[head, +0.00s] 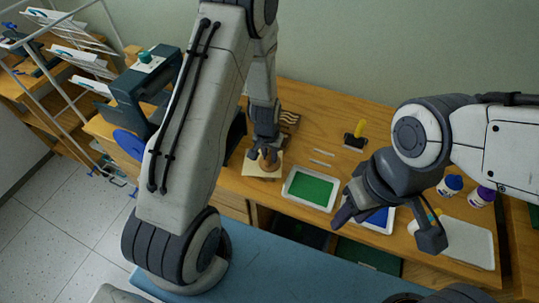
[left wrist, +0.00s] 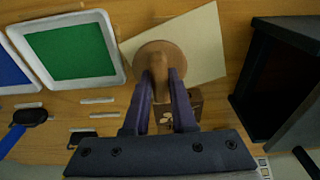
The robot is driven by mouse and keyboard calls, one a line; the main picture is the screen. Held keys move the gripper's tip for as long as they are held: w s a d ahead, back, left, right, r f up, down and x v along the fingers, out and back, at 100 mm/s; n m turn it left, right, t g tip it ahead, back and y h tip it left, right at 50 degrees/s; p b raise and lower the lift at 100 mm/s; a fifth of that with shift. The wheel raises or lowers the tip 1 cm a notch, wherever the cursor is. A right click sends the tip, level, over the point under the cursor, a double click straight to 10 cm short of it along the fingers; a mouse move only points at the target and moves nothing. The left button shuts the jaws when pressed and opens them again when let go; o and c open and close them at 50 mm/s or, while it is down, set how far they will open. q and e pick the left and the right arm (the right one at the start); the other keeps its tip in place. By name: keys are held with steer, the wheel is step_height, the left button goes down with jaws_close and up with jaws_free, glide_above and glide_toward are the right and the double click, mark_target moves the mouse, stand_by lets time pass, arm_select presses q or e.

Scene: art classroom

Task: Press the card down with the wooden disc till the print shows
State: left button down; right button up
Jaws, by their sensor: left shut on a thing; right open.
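The cream card (head: 263,173) lies on the wooden table, left of the green tray; it also shows in the left wrist view (left wrist: 205,45). The round wooden disc (left wrist: 138,62) is over the card's near part in the wrist view and covers some of it. My left gripper (head: 266,153) is shut on the disc's knob; in the wrist view its fingers (left wrist: 160,78) close around it. I cannot tell whether the disc touches the card. No print shows on the card's visible face. My right gripper (head: 388,226) is open and empty above the blue tray.
The green tray (head: 310,206) and blue tray (head: 388,229) stand along the table's front. A yellow-handled roller (head: 356,136) lies behind. A brown block with a pale pattern (left wrist: 181,108) is close to the left fingers. Paint bottles (head: 450,185) stand right. A dark press (head: 145,88) stands left.

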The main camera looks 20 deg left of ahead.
arm_select(q)
steer(key=shift+f+b, duration=0.45)
stand_by(1.2)
steer(key=shift+r, duration=0.1)
step_height(320, 180, up, 7)
steer(key=p, duration=0.6)
stand_by(0.6)
